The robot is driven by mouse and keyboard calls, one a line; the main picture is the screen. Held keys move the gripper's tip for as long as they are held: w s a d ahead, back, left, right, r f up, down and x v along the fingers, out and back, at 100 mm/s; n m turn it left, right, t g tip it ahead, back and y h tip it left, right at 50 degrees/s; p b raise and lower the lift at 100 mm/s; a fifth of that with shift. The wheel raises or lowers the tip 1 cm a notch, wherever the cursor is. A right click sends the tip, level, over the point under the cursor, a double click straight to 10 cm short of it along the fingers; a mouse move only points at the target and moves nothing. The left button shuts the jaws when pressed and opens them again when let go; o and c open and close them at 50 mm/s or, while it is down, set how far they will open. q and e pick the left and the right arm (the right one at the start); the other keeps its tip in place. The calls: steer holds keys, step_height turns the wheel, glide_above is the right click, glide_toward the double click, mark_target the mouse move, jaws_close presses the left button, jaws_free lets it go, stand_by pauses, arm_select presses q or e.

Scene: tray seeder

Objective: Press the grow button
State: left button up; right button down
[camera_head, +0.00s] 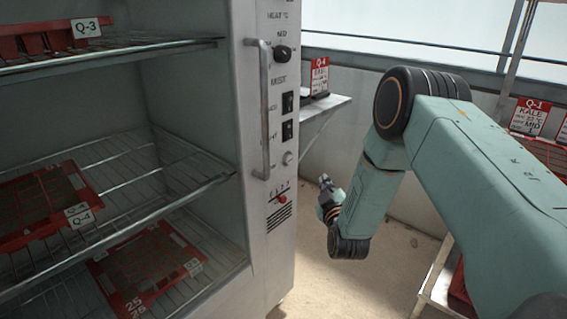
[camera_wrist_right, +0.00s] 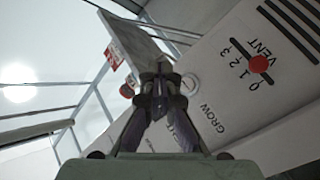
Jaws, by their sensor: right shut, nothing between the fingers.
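The cabinet's control panel (camera_head: 270,140) is the narrow front strip at its right side. A small pale round button (camera_head: 288,158) sits low on it, below two dark switches. In the right wrist view the word GROW (camera_wrist_right: 206,117) is printed on the panel, and a pale round button (camera_wrist_right: 191,82) shows beside my fingertips, partly covered. My right gripper (camera_head: 325,181) is shut and empty, to the right of the panel and a little lower than the button. In the right wrist view its closed fingertips (camera_wrist_right: 160,72) point towards the panel's edge. I cannot tell the exact gap. My left gripper is not in view.
A red vent knob (camera_wrist_right: 259,64) with a 0 to 3 scale sits below the button. A vertical handle (camera_head: 264,110) stands out left of the controls. Wire shelves with red trays (camera_head: 45,205) fill the open cabinet. A side shelf (camera_head: 325,105) is behind.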

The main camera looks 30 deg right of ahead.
mark_target(289, 160)
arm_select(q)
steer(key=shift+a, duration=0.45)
arm_select(e)
steer(key=shift+w+r+n+t+h, duration=0.1)
steer(key=shift+r+n+t+h, duration=0.3)
steer(key=shift+r+n, duration=0.5)
steer(key=shift+r, duration=0.1)
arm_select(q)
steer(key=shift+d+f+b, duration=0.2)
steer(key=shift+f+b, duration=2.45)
arm_select(e)
steer(key=w+a, duration=0.3)
steer(key=w, duration=0.5)
steer(key=shift+a, duration=0.2)
steer(key=shift+w, duration=0.2)
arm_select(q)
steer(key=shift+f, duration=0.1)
arm_select(e)
steer(key=shift+w+a, duration=0.15)
steer(key=shift+w, duration=0.1)
